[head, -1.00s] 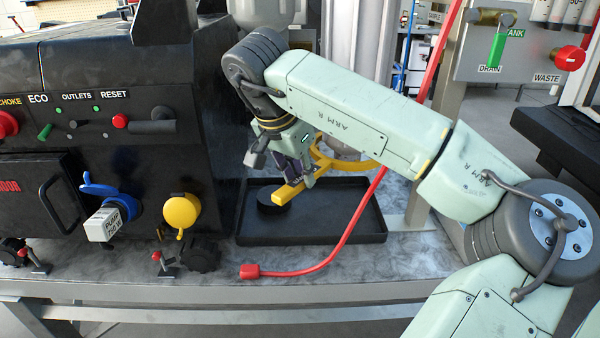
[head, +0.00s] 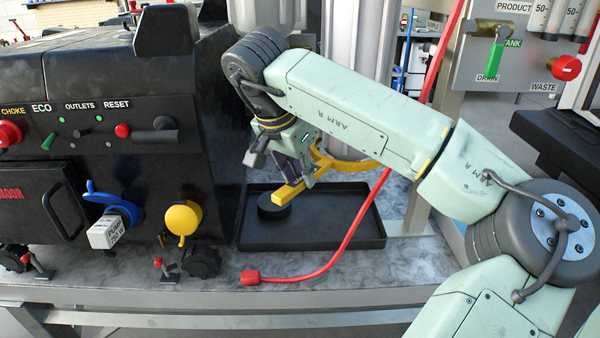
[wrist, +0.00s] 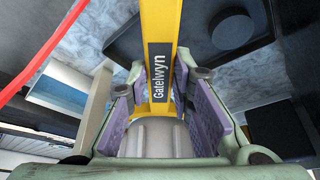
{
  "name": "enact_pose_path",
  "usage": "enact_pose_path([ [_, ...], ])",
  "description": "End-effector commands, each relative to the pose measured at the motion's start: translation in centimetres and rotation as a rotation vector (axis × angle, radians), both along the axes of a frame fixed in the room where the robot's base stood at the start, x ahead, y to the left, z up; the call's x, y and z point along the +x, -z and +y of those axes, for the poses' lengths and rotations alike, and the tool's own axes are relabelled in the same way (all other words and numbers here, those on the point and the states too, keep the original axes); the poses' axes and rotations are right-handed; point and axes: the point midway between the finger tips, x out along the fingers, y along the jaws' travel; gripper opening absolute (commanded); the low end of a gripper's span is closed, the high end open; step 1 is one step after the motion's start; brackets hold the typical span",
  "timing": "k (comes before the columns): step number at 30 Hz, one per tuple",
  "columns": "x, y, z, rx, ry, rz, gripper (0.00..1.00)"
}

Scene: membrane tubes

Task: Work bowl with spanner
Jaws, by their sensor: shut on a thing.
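My gripper (head: 302,172) is shut on the yellow spanner (head: 330,162). In the wrist view, the spanner's bar, labelled Gatelwyn (wrist: 160,25), runs between the purple finger pads (wrist: 160,88). In the head view, the spanner's curved part lies against or around the lower end of a grey upright cylinder (head: 352,110), which looks like the bowl. I cannot tell whether the spanner is fully seated on it. My arm and gripper hide part of the bowl and spanner. The spanner's free end sticks out over the black tray.
A black tray (head: 350,232) with a round black disc (head: 273,208) lies below the spanner. A red hose (head: 365,212) crosses in front of the tray. A black machine (head: 110,100) stands close on the left. A valve panel (head: 510,75) stands at the right.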

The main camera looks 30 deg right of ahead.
Motion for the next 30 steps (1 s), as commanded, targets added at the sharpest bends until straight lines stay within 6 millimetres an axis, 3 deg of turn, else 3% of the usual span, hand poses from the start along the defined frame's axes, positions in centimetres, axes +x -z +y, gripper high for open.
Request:
enact_pose_path([
  [30,0.0,-3.2,0.0,0.000,0.001,0.000,0.00],
])
